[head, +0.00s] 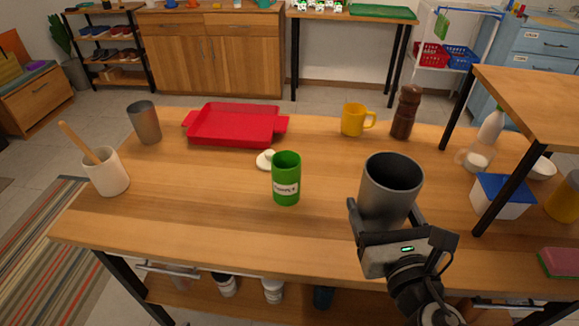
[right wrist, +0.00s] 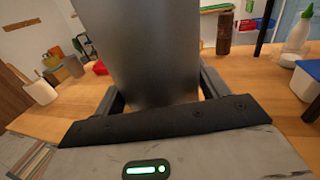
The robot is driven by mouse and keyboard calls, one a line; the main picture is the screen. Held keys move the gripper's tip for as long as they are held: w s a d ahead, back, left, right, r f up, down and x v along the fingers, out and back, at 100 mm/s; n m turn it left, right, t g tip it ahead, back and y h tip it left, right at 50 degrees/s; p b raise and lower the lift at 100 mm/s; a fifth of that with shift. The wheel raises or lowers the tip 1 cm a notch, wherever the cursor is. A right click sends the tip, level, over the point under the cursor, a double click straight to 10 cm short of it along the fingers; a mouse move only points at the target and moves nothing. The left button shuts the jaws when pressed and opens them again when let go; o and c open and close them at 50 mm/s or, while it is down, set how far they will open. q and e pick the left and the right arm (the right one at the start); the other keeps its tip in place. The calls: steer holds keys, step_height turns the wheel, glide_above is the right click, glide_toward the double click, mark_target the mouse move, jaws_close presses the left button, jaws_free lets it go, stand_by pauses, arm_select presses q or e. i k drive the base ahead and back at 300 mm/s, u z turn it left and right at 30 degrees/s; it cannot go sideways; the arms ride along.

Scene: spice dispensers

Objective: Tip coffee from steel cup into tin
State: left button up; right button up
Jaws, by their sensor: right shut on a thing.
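A dark steel cup (head: 390,187) is held upright in my right gripper (head: 385,222), above the front right of the wooden table. The same cup (right wrist: 150,60) fills the middle of the right wrist view, between the fingers. Its contents are hidden by the viewing angle. A green tin (head: 286,180) with a white label stands open on the table, to the left of the cup and apart from it. A second metal cup (head: 144,122) stands at the far left. I cannot tell if it is steel too. My left gripper is not in view.
A red tray (head: 236,125), a white lid-like disc (head: 266,160), a yellow mug (head: 354,119) and a brown pepper mill (head: 405,112) lie behind. A white crock (head: 106,172) stands left. A shelf (head: 530,95), a blue-lidded box (head: 503,195) and a bottle (head: 489,138) crowd the right.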

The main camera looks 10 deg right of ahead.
mark_target(286, 165)
steer(key=k, duration=0.4)
steer(key=z, duration=2.3)
steer(key=k, duration=1.25)
steer(key=u, duration=1.95)
